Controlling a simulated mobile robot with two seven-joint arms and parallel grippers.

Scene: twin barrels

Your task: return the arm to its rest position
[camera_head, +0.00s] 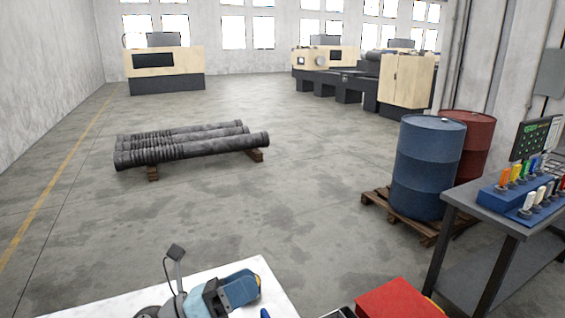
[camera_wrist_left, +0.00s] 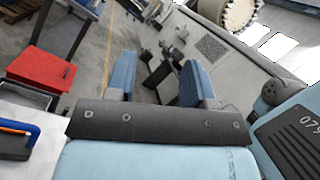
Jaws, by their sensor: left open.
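My left arm comes in at the bottom of the head view, over a white tabletop (camera_head: 275,275). My left gripper (camera_head: 238,289) is at the right end of the visible arm, its blue fingers seen from above. In the left wrist view the two blue fingers of the gripper (camera_wrist_left: 160,82) stand well apart, with nothing between them. Behind them are the floor and distant machinery. The right gripper is not in view.
A red box (camera_head: 395,300) is right of the tabletop; the left wrist view shows it too (camera_wrist_left: 40,70). A blue barrel (camera_head: 428,170) and a red barrel (camera_head: 478,135) stand on a wooden pallet (camera_head: 402,218). A grey bench (camera_head: 482,212) is at right.

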